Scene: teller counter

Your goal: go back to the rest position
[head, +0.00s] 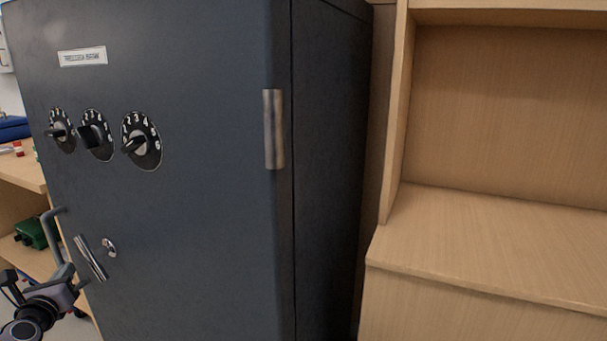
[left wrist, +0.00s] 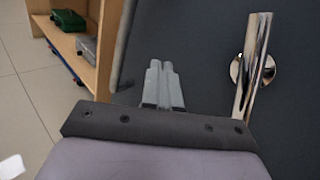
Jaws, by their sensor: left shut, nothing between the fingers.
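My left gripper (head: 60,211) is at the lower left of the head view, in front of the left part of the dark safe (head: 210,220). In the left wrist view its two grey fingers (left wrist: 161,66) lie side by side, shut, with nothing between them. The safe's chrome handle (head: 91,258) is to the right of the gripper. It also shows in the left wrist view (left wrist: 250,75), apart from the fingers. My right gripper is in neither view.
The safe door has several parts: three black dials (head: 141,141), a name plate (head: 82,57) and a hinge (head: 273,129). A wooden cabinet (head: 490,240) stands on the right. A wooden shelf unit with a green object (head: 32,233) stands at left. Tiled floor (left wrist: 22,110) is clear at left.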

